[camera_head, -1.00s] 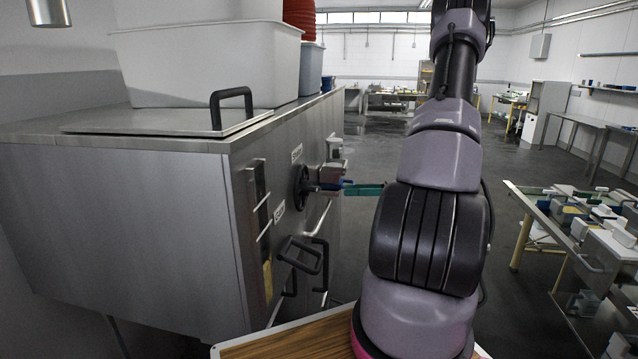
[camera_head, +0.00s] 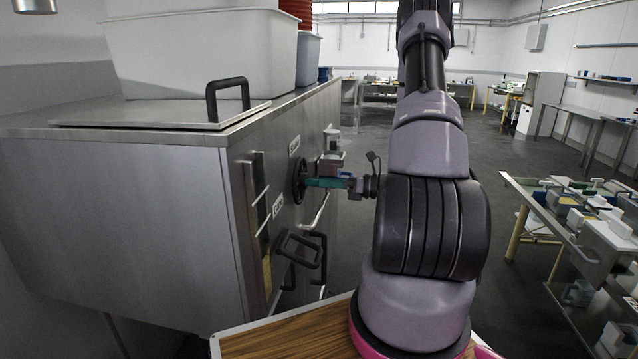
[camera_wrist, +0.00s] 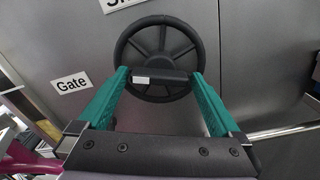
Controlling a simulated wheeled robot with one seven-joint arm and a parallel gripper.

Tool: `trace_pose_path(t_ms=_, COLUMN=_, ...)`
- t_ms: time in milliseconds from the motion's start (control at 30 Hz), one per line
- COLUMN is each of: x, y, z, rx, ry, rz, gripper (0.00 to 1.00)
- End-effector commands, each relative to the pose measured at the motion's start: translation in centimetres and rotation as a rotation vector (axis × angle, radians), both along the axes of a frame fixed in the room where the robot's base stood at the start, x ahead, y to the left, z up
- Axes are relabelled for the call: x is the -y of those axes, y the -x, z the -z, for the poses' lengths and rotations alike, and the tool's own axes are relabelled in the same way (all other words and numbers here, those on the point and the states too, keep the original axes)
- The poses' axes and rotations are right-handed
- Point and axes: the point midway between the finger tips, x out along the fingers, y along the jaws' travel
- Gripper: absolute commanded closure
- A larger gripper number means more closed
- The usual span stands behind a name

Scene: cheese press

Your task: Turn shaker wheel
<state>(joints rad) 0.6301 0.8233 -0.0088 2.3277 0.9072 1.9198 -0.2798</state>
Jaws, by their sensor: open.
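The black shaker wheel (camera_head: 300,181) is on the side panel of the steel machine, seen nearly edge-on in the head view. In the wrist view the wheel (camera_wrist: 160,28) faces me, with spokes and a dark handle bar (camera_wrist: 174,76) in front of its lower half. My gripper (camera_head: 312,182) has green fingers and reaches the wheel from the right. In the wrist view my gripper (camera_wrist: 160,76) is open, with one finger at each end of the handle bar. I cannot tell whether the fingers touch the bar.
A "Gate" label (camera_wrist: 71,84) is left of the wheel. Black handles (camera_head: 300,250) stick out of the panel below. A white tub (camera_head: 200,55) and a lid with a handle (camera_head: 160,114) are on top of the machine. A side table (camera_head: 570,225) with moulds stands to the right.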

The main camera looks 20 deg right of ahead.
Motion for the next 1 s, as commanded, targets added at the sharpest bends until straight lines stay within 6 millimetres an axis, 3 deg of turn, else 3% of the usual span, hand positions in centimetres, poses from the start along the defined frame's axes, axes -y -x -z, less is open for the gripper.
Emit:
trace_pose_path(t_ms=267, x=-0.13, y=-0.08, z=0.00, rx=0.000, ry=0.000, rz=0.000, gripper=0.00)
trace_pose_path(t_ms=433, x=-0.12, y=-0.07, z=0.00, rx=0.000, ry=0.000, rz=0.000, gripper=0.65)
trace_pose_path(t_ms=467, x=-0.12, y=-0.07, z=0.00, rx=0.000, ry=0.000, rz=0.000, gripper=0.68)
trace_pose_path(t_ms=1000, x=-0.10, y=-0.07, z=0.02, rx=-0.166, ry=-0.110, rz=0.001, gripper=0.68)
